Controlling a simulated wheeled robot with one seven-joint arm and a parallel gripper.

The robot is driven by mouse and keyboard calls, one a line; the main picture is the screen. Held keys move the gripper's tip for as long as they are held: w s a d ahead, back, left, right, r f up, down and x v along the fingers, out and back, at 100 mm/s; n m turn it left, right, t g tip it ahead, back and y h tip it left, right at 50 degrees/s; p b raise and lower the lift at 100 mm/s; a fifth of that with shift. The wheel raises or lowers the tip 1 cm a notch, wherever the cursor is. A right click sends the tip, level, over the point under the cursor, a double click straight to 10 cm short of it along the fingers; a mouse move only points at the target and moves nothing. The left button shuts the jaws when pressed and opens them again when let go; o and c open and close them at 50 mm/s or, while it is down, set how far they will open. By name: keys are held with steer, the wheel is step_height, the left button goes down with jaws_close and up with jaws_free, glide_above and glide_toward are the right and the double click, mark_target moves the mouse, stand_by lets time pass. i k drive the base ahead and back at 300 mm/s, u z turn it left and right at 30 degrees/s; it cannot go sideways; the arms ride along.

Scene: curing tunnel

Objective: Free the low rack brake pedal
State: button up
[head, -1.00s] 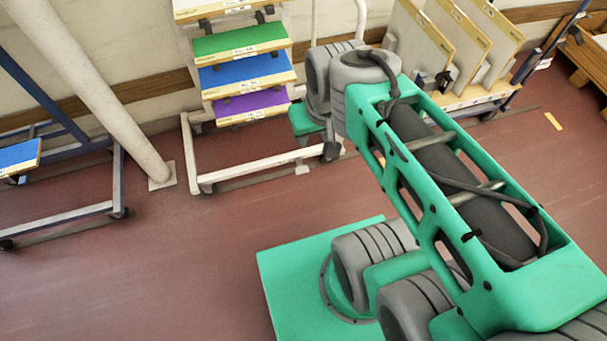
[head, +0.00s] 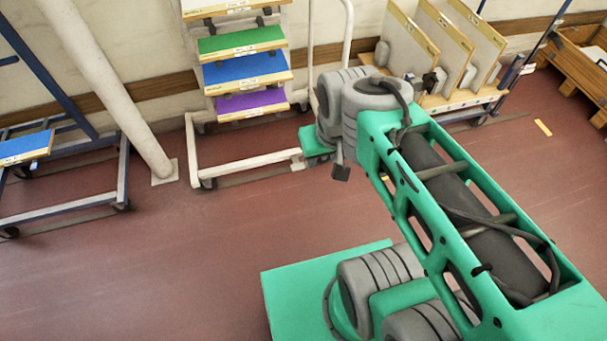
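The white-framed rack (head: 238,169) stands against the wall with green, blue and purple boards on its shelves. A small pale tab (head: 298,164) shows at the right end of its low front bar, beside my arm. It may be a brake pedal, but it is too small to tell, as is its position. My gripper (head: 341,174) appears as a small dark shape below my wrist, right of the tab and apart from it in the picture. Its fingers cannot be made out. My arm hides the rack's lower right corner.
A blue-framed rack (head: 66,208) with a blue board stands at the left, near a slanting pale post (head: 105,85). A low cart (head: 470,98) with upright grey boards stands at the back right, near a wooden crate (head: 585,70). The red floor in front is clear.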

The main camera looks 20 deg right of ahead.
mark_target(297, 166)
steer(key=z, duration=0.95)
steer(key=i, duration=0.6)
steer(key=u, duration=1)
